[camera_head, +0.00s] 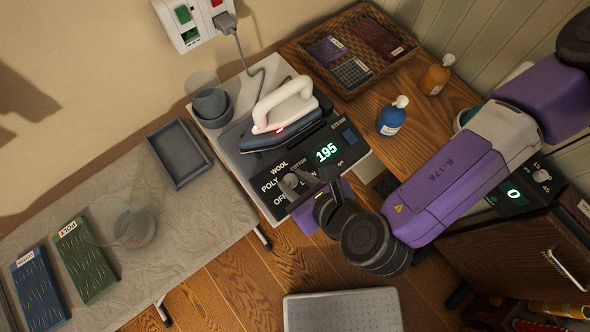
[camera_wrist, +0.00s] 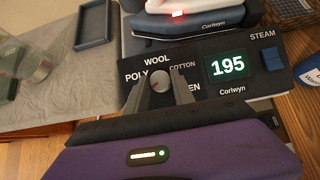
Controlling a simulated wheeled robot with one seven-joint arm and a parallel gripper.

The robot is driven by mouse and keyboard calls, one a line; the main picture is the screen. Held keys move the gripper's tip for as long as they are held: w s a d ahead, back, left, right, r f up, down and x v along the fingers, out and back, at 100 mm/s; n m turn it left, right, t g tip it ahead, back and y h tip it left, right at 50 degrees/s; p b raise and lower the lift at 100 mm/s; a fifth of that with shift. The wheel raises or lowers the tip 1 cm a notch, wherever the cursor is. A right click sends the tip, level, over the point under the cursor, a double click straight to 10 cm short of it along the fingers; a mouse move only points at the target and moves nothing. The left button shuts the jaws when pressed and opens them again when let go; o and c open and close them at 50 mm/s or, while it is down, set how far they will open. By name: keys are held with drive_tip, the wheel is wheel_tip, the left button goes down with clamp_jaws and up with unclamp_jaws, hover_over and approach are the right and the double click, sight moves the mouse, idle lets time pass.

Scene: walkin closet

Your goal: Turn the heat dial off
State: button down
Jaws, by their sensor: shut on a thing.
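The heat dial (camera_wrist: 160,80) is a small light round knob on the black control panel (camera_head: 265,186) of the ironing station. Its labels read wool, poly, cotton and off, with one partly covered label ending in "EN". The panel display (camera_head: 326,152) shows 195 in green. My gripper (camera_wrist: 160,87) is shut on the dial, one finger on each side of it. In the head view the dial (camera_head: 291,181) shows beside my gripper's fingers. The dial's exact pointer direction is hard to tell. The iron (camera_head: 285,115), white-handled with a red light, rests behind the panel.
A grey tray (camera_head: 179,153) and a clear cup (camera_head: 135,229) stand on the ironing cloth to the left. A blue bottle (camera_head: 391,119) and an orange bottle (camera_head: 436,77) stand on the wooden table at right. A wicker tray (camera_head: 350,84) lies behind them.

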drive_tip(key=c, duration=1.1)
unclamp_jaws()
drive_tip(key=shift+p+v, duration=0.8)
drive_tip(key=shift+v, duration=3.1)
